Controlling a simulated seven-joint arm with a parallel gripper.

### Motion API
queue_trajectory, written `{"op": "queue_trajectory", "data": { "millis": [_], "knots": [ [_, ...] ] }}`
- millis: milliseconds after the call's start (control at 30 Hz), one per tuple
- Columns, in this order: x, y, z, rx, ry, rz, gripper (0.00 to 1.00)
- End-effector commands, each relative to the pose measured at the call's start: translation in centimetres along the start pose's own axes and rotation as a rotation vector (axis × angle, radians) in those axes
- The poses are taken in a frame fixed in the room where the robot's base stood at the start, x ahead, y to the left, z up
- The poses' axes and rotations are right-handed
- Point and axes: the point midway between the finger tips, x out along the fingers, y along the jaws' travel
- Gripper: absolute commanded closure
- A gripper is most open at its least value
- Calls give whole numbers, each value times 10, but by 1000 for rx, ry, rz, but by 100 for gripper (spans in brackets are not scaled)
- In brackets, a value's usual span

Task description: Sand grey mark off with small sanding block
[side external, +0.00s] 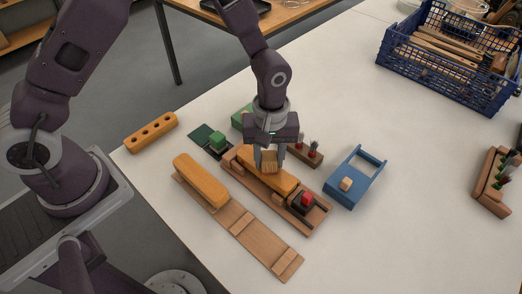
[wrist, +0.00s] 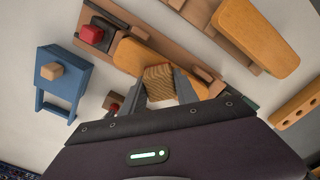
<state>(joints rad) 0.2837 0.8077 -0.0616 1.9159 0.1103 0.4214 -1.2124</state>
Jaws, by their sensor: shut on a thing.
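My gripper (side external: 268,160) is over the middle of the workspace, pointing down, with its fingers shut on a small brown block with striped grain (wrist: 159,84), which looks like the sanding block. Below it lies a long orange wooden piece (side external: 285,184), held in a brown wooden fixture (side external: 245,181); the piece also shows in the wrist view (wrist: 130,58). The held block overlaps this piece in both views; I cannot tell whether they touch. I see no grey mark; the block and fingers hide part of the orange surface.
A second orange piece (side external: 200,180) rests on a plank (side external: 240,227). A red block (side external: 307,198) sits at the fixture's near end. A blue holder (side external: 362,173) carries a small tan block (side external: 346,184). A drilled orange block (side external: 152,131) and blue crate (side external: 400,48) stand apart. The table's right front is clear.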

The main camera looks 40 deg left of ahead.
Motion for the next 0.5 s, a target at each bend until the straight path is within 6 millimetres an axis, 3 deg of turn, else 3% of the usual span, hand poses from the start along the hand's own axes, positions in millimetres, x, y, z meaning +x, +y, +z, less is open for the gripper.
{"op": "queue_trajectory", "data": {
  "millis": [500],
  "knots": [
    [-1,32,32,2,0,1,100]
  ]
}}
